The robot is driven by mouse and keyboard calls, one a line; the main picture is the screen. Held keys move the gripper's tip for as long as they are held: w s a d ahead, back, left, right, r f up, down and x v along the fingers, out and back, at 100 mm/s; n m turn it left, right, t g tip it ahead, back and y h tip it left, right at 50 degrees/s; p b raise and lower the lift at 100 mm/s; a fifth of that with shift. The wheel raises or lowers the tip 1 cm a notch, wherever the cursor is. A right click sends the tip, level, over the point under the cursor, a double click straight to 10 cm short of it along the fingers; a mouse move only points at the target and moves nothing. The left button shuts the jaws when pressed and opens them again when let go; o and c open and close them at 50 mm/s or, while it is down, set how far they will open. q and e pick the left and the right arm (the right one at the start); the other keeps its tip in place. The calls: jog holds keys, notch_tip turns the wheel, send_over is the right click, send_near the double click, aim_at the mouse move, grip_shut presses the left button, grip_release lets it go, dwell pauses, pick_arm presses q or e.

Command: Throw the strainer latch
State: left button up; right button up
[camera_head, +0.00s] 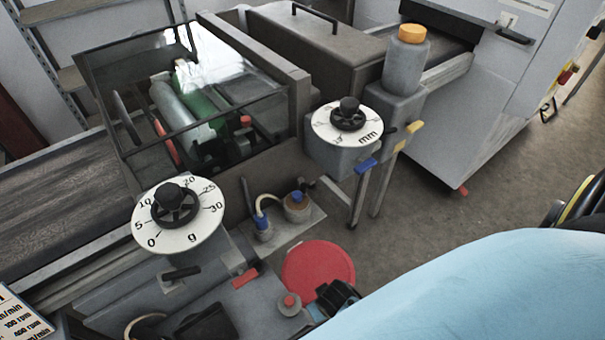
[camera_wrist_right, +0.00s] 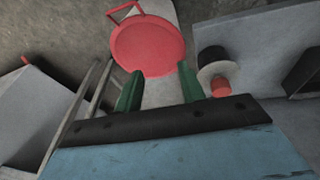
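I cannot tell for certain which part is the strainer latch. A round red lid or disc (camera_head: 318,275) lies low at the front of the machine in the head view. In the right wrist view the red disc (camera_wrist_right: 148,46) has a thin red loop (camera_wrist_right: 124,12) at its far left edge. My right gripper (camera_head: 337,297) shows dark and partly hidden by my light blue arm, just right of the disc's near edge. In the right wrist view its green fingers (camera_wrist_right: 158,88) are spread, with nothing between them and the disc beyond the tips. My left gripper is not in view.
A red-topped knob (camera_head: 289,302) stands beside the disc; it also shows in the wrist view (camera_wrist_right: 218,76). A red lever (camera_head: 245,278), blue lever (camera_head: 366,165), gram dial (camera_head: 180,237) and mm dial (camera_head: 348,145) are nearby. Open floor (camera_head: 440,200) lies to the right.

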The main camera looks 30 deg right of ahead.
jog(key=w+d+r+m+t+h+p, duration=0.1)
jog(key=w+r+m+h+p, duration=0.35)
jog(key=w+r, duration=0.95)
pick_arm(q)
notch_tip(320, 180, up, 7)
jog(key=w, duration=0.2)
pick_arm(e)
jog(key=m+h, duration=0.2)
jog(key=m, duration=0.5)
send_near(303, 186)
jog(key=shift+w+d+f+t, duration=0.1)
jog(key=shift+d+f+t, duration=0.2)
jog(key=shift+d+f, duration=0.25)
jog(key=b+x, duration=0.4)
jog(key=x, duration=0.3)
jog(key=shift+b, duration=0.3)
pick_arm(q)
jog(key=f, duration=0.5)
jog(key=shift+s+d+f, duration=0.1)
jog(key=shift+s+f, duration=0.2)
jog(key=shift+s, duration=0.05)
pick_arm(e)
jog(key=shift+c, duration=0.4)
